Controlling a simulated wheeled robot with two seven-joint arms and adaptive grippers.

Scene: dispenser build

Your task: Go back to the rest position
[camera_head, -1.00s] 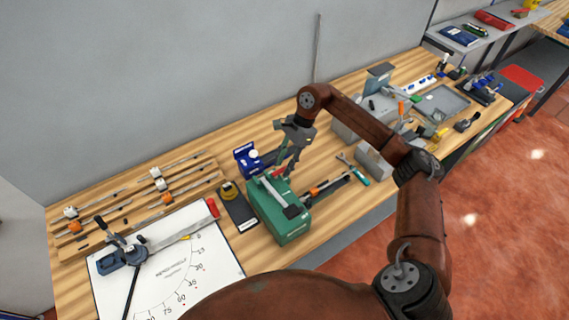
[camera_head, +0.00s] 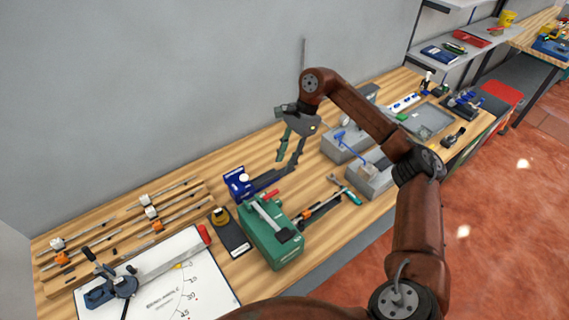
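My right gripper (camera_head: 290,150) is in the middle of the camera_head view, on the brown arm that comes in from the right. It hangs over the wooden workbench (camera_head: 190,168), behind the green box-shaped device (camera_head: 262,250). Its two fingers point down and are spread apart, with nothing visible between them. The gripper appears to be above the bench and apart from the tools below it. My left gripper is not in the view.
A blue clamp-like tool (camera_head: 238,183) lies left of the gripper. Grey blocks (camera_head: 370,180) stand to its right, with a grey tray (camera_head: 428,120) further along. A white angle board (camera_head: 205,290) and wooden rails (camera_head: 150,215) lie at left. The wall (camera_head: 150,80) rises behind.

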